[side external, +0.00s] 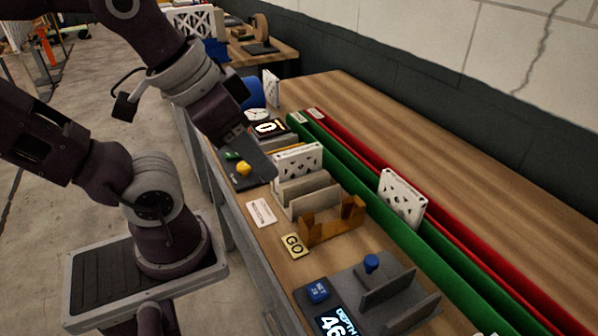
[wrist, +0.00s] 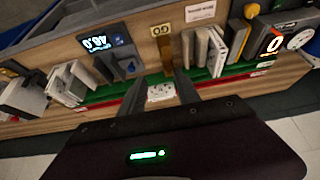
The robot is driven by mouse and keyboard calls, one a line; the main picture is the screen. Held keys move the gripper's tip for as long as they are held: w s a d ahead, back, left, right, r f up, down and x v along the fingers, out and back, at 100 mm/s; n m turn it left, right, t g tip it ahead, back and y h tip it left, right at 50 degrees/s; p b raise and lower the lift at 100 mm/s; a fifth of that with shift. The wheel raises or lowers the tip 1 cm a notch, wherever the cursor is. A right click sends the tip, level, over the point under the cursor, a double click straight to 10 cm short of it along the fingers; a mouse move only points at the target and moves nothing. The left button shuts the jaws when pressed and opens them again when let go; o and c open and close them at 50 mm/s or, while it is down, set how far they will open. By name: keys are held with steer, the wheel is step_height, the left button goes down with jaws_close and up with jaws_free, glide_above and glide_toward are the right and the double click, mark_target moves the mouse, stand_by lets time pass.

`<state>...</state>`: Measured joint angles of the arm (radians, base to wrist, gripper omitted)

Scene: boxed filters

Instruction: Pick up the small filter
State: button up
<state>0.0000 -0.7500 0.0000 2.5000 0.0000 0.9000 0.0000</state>
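A white boxed filter with a dark triangle pattern (side external: 402,197) stands upright at the green and red channels. In the wrist view this filter (wrist: 160,92) shows between my two fingers, apart from them. A second white patterned filter (side external: 298,160) stands upright at the grey slotted blocks; its edge shows in the wrist view (wrist: 218,52). Another white filter (side external: 271,88) stands at the far end. I cannot tell from labels which is the small one. My gripper (wrist: 161,80) is open and empty.
The green channel (side external: 455,262) and red channel (side external: 480,250) run along the bench. Nearby are grey blocks (side external: 312,203), a wooden cradle (side external: 330,222), a GO sign (side external: 293,245), a depth display (side external: 335,322) and a grey fixture (side external: 385,300). The wood behind the channels is clear.

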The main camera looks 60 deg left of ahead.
steer(key=shift+o, duration=1)
steer(key=g, duration=0.4)
glide_toward(300, 150)
steer(key=d, duration=0.4)
steer(key=shift+g, duration=0.8)
steer(key=a+f, duration=0.3)
steer(key=w+a+f, duration=0.1)
steer(key=a+f, duration=0.1)
steer(key=f, duration=0.4)
steer(key=d+f, duration=0.1)
steer(key=f, duration=0.1)
steer(key=shift+w+f, duration=0.2)
steer(key=shift+f, duration=0.1)
jaws_close()
